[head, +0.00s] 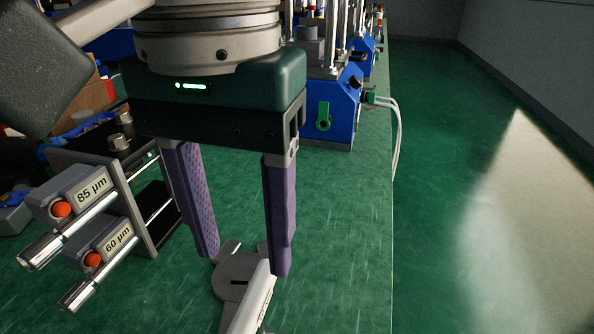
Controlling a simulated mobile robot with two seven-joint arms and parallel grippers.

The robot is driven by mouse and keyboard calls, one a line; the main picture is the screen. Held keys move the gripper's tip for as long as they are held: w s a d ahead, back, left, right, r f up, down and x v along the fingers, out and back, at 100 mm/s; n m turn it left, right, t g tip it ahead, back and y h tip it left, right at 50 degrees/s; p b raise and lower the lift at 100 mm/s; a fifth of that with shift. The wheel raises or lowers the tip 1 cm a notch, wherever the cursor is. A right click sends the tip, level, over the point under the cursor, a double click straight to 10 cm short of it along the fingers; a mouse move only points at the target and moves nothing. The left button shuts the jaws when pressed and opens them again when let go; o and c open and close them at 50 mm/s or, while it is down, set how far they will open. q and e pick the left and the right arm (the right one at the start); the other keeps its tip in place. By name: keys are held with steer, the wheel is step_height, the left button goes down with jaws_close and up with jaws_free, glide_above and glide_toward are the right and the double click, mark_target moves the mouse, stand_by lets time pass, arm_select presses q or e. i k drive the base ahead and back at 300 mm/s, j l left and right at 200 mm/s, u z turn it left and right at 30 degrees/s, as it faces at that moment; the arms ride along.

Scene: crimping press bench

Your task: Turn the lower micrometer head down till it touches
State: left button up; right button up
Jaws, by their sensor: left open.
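Two micrometer heads stick out to the lower left from a dark metal frame (136,208) on the green bench. The lower micrometer head (78,296) has a silver knob, a grey block with a label reading 60 µm, and an orange-red button. The upper micrometer head (40,251) is alike, with an 85 µm label. Whether the lower head's far end touches anything cannot be told. My left gripper (245,259) is open, purple fingers pointing down, to the right of the frame and apart from both heads. My right gripper is not in view.
A grey slotted round piece (238,268) and a white-handled tool (252,302) lie below and between my left fingertips. Blue presses (330,118) stand at the back, with white cables at the bench's right edge. Green bench is clear right of my gripper.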

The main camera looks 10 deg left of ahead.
mark_target(76, 298)
steer(key=u, duration=1.3)
